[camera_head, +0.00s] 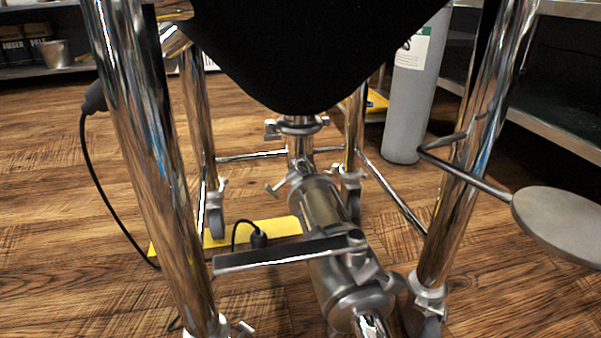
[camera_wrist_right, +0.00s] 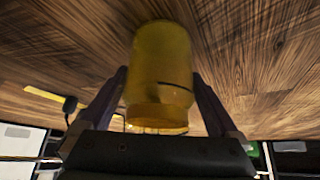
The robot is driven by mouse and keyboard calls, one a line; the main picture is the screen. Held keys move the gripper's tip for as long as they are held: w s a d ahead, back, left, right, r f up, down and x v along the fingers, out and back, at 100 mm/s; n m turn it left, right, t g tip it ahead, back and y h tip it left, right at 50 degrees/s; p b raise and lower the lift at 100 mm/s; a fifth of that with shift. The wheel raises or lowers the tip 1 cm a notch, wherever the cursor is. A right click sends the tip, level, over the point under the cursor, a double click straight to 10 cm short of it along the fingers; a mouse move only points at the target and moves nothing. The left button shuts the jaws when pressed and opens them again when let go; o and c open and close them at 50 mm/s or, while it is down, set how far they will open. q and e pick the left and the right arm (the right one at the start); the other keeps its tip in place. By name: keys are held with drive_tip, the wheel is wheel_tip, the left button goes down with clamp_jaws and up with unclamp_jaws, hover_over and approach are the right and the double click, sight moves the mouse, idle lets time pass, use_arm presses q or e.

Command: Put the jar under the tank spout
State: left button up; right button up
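The tank (camera_head: 300,50) shows in the head view as a dark cone-shaped bottom on shiny metal legs. Its outlet pipe with valve (camera_head: 345,285) runs down toward the front, and the spout end (camera_head: 372,324) is cut off by the bottom edge. A flat valve handle (camera_head: 285,256) points left. In the right wrist view, a yellow, see-through jar (camera_wrist_right: 162,55) stands between the fingers of my right gripper (camera_wrist_right: 160,78). The fingers press on both sides of it, over the wooden floor. The jar and both grippers are out of the head view.
A round metal plate (camera_head: 562,222) sticks out on a rod from the right front leg (camera_head: 465,160). A grey gas cylinder (camera_head: 408,110) stands behind. A black cable (camera_head: 95,190) and a yellow strip (camera_head: 275,228) lie around the left legs. Metal shelves (camera_head: 560,130) line the right.

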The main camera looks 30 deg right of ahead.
drive_tip(key=shift+a, duration=0.2)
drive_tip(key=shift+r, duration=0.1)
drive_tip(key=shift+d+r+p, duration=0.1)
drive_tip(key=shift+r+p, duration=0.2)
drive_tip(key=p+v, duration=0.9)
drive_tip(key=v, duration=0.2)
drive_tip(key=shift+d+r+p, duration=0.2)
drive_tip(key=shift+r+p, duration=0.05)
drive_tip(key=shift+p, duration=0.05)
drive_tip(key=shift+a, duration=0.15)
